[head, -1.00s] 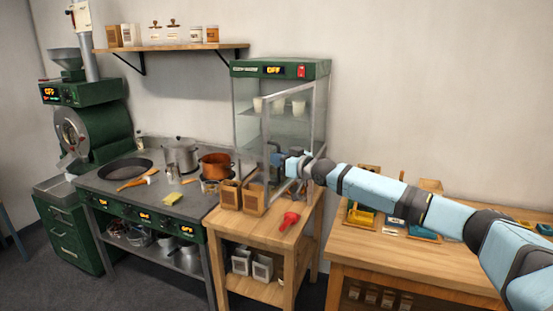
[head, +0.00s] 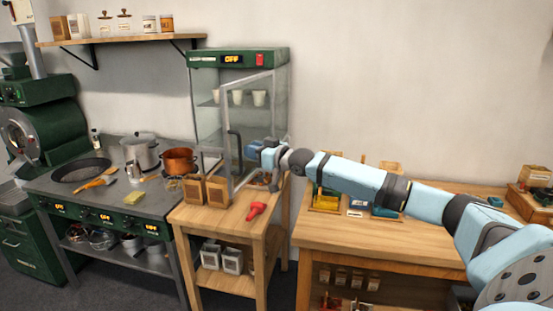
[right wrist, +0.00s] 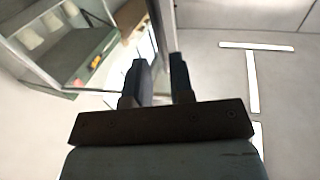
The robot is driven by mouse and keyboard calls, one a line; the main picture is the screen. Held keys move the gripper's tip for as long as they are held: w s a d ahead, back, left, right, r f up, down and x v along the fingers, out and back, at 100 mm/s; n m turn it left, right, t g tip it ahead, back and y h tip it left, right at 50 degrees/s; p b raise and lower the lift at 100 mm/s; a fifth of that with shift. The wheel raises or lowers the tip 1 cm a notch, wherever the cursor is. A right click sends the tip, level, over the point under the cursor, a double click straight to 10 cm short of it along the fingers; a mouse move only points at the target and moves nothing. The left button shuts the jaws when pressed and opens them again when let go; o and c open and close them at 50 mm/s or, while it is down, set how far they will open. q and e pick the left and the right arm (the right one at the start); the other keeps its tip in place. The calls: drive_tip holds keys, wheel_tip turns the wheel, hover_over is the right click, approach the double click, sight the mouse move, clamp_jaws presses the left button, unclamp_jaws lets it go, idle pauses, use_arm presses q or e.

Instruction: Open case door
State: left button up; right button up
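The display case (head: 236,58) with a green top stands on a small wooden table, its glass door (head: 231,110) swung part way out towards me. The dark curved handle (head: 234,148) is on the door's free edge. My right gripper (head: 252,153) is just right of the handle, close to the door, and does not appear to hold it. In the right wrist view its two fingers (right wrist: 159,75) are apart with nothing visible between them; the door's edge (right wrist: 160,25) is beyond them. Cups (head: 240,98) stand on the case's shelf. My left gripper is not in view.
Two wooden boxes (head: 205,190) and a red scoop (head: 257,211) are on the small table (head: 215,216) near the door. The stove (head: 80,202) with pans is to the left. A wooden counter (head: 400,235) with trays is to the right.

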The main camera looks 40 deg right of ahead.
drive_tip(key=b+v, duration=0.2)
drive_tip(key=v, duration=0.7)
drive_tip(key=shift+r, duration=0.1)
idle(0.5)
drive_tip(key=s+a+f+g+p, duration=0.1)
drive_tip(key=s+a+f, duration=0.3)
drive_tip(key=f, duration=0.5)
drive_tip(key=s+a+f+g, duration=0.1)
drive_tip(key=s+a+f, duration=0.2)
drive_tip(key=a+f, duration=0.5)
drive_tip(key=s+a+f+g+p, duration=0.1)
drive_tip(key=s+a+f, duration=0.2)
drive_tip(key=f, duration=0.8)
drive_tip(key=s+a+f+g, duration=0.1)
drive_tip(key=s+a+f, duration=0.3)
drive_tip(key=s+a, duration=0.2)
drive_tip(key=s+a+f+g+h+p, duration=0.1)
drive_tip(key=s+a+f, duration=0.3)
drive_tip(key=s+a, duration=0.3)
drive_tip(key=s+a+f+g+p, duration=0.1)
drive_tip(key=s+a+f, duration=0.3)
drive_tip(key=s+a, duration=0.3)
drive_tip(key=shift+s+f, duration=0.25)
drive_tip(key=shift+s, duration=0.05)
